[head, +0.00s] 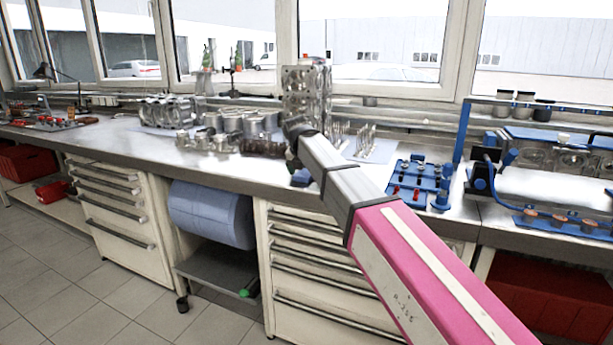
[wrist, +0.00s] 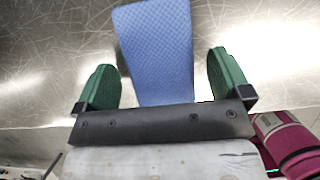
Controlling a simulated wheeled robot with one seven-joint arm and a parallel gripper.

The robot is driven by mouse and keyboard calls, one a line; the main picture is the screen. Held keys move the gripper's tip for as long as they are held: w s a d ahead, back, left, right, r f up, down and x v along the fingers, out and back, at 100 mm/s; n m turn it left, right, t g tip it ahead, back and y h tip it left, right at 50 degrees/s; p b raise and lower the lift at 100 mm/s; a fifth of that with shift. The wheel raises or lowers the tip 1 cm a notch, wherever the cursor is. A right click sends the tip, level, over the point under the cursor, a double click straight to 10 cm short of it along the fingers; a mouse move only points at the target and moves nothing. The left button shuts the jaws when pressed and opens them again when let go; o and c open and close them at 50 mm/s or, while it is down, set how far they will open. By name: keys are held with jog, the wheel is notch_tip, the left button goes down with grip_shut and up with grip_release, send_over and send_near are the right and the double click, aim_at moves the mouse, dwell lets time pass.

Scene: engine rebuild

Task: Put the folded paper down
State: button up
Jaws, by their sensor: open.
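The folded paper (wrist: 155,40) is a blue, textured strip on the bare metal bench top in the wrist view. It runs between the two green fingers of my gripper (wrist: 160,62), with a gap on each side, and its near end goes out of sight behind the gripper body. My gripper is open. In the head view my gripper (head: 292,161) is low at the bench's front edge, mostly hidden by my arm.
The bench (head: 140,143) runs under the windows. Engine parts and an upright metal block (head: 305,92) stand behind my gripper. A blue tool rack (head: 417,182) is to the right. A blue paper roll (head: 212,213) hangs below the bench, beside drawers (head: 310,262).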

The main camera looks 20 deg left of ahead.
aim_at(305, 170)
jog(key=c, duration=1.1)
jog(key=shift+o, duration=0.2)
jog(key=shift+r, duration=0.15)
jog(key=shift+r, duration=0.5)
jog(key=r, duration=0.2)
jog(key=a+r, duration=0.1)
jog(key=shift+s+r, duration=0.3)
jog(key=s+a+r, duration=0.6)
jog(key=s+a, duration=0.1)
jog(key=a, duration=0.1)
